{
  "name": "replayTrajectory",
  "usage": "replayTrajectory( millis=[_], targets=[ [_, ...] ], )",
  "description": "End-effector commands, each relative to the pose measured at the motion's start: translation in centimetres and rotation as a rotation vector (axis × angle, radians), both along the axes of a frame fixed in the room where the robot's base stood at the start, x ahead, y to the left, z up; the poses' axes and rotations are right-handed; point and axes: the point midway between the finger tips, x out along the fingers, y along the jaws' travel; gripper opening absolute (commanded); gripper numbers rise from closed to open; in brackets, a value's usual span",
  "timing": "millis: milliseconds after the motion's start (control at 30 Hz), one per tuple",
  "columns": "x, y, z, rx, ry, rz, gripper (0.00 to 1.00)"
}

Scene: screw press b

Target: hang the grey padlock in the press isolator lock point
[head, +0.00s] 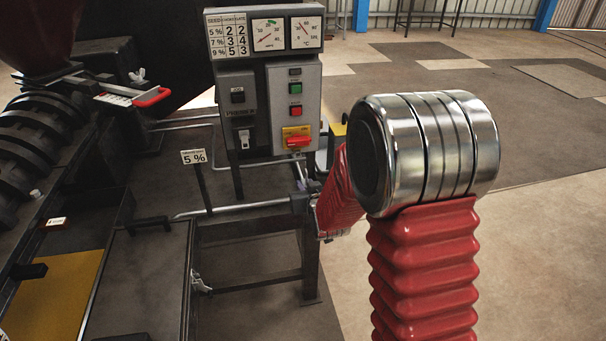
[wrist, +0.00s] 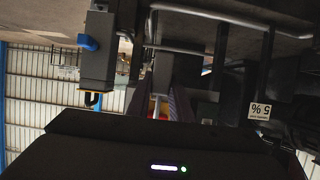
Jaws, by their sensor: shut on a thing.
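The press isolator is a red handle on a yellow plate (head: 297,138), low on the right of the grey control panel. The opening of its lock point is too small to make out. My gripper (wrist: 176,92) shows dimly in the wrist view, above its black housing, and is shut. A dark grey shape (wrist: 177,68) at its fingertips fits the grey padlock, but its outline and shackle are unclear. In the head view my own silver joint and red bellows cover much of the right side, and the padlock cannot be picked out there.
A "5 %" sign (head: 193,157) stands left of the panel; it appears upside down in the wrist view (wrist: 260,110). A grey box with a yellow edge and black hook (wrist: 97,65) is left in the wrist view. Pipes (head: 240,207) and a frame lie below the panel. Open floor (head: 540,220) lies right.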

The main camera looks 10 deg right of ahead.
Motion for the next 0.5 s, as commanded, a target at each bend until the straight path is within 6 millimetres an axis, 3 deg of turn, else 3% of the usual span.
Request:
replayTrajectory(
  millis=[500],
  targets=[
    [3.9,0.1,0.0,0.000,-0.001,0.001,0.00]
  ],
)
